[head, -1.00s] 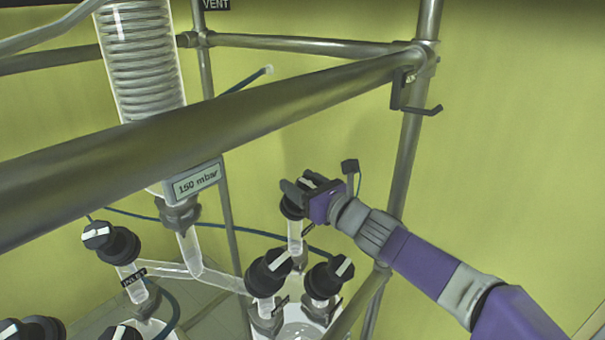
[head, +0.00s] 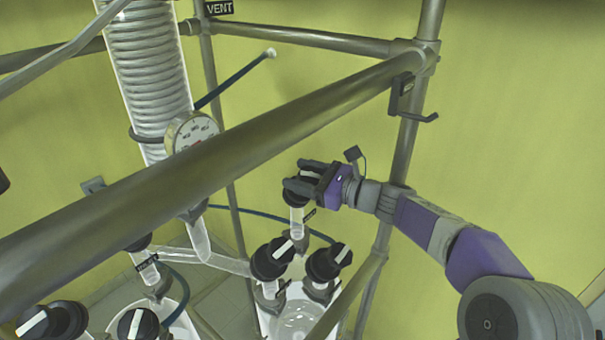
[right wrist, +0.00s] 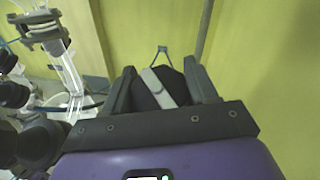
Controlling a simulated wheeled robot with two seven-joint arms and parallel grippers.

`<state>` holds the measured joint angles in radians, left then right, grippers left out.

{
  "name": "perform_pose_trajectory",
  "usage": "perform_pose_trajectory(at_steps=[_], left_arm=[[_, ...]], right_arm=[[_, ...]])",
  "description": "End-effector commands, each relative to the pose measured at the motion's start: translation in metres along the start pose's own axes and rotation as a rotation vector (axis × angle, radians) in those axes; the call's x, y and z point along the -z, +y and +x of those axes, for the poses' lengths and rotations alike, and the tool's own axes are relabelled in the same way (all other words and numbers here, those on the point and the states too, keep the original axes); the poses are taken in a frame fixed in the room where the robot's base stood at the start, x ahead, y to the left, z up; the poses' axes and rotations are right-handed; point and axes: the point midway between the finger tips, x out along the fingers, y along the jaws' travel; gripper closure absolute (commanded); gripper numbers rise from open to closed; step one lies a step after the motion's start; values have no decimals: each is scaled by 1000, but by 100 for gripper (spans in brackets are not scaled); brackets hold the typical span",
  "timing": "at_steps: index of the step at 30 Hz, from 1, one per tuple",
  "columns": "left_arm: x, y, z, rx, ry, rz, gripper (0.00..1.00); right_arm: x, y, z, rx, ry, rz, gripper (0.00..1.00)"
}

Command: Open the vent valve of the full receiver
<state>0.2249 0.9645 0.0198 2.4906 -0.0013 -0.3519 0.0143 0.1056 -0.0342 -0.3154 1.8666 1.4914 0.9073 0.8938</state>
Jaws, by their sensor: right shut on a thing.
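My right gripper (head: 296,175) is shut on a black valve knob (head: 293,198), which tops a short glass stem at the back of the right-hand glass vessel (head: 298,318). In the right wrist view the knob (right wrist: 143,92) sits between the two fingers (right wrist: 160,78), its white stripe running diagonally. In the head view the fingers hide most of the knob and its stripe. A small tag on the stem is too small to read. The vessel's lower part and fill level are out of view. My left gripper is not in view.
Two more black knobs, left (head: 272,258) and right (head: 328,262), stand just in front. A thick metal rail (head: 225,160) crosses the view before the glassware. A coiled condenser (head: 150,75) and round gauge (head: 192,130) are at left. A frame post (head: 408,140) stands right of the gripper.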

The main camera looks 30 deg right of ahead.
Motion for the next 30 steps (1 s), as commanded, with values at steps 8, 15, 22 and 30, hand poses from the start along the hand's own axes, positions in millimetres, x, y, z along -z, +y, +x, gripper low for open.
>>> perform_pose_trajectory(at_steps=[8, 15, 22, 30], left_arm=[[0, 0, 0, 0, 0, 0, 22], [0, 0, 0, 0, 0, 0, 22], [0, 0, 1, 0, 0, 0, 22], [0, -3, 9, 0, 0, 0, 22]], right_arm=[[0, 0, 0, 0, 0, -2, 73], [0, 0, 0, 1, 0, -1, 22], [0, 0, -4, 2, -1, -2, 22], [0, -1, -45, 5, -1, -3, 22]])
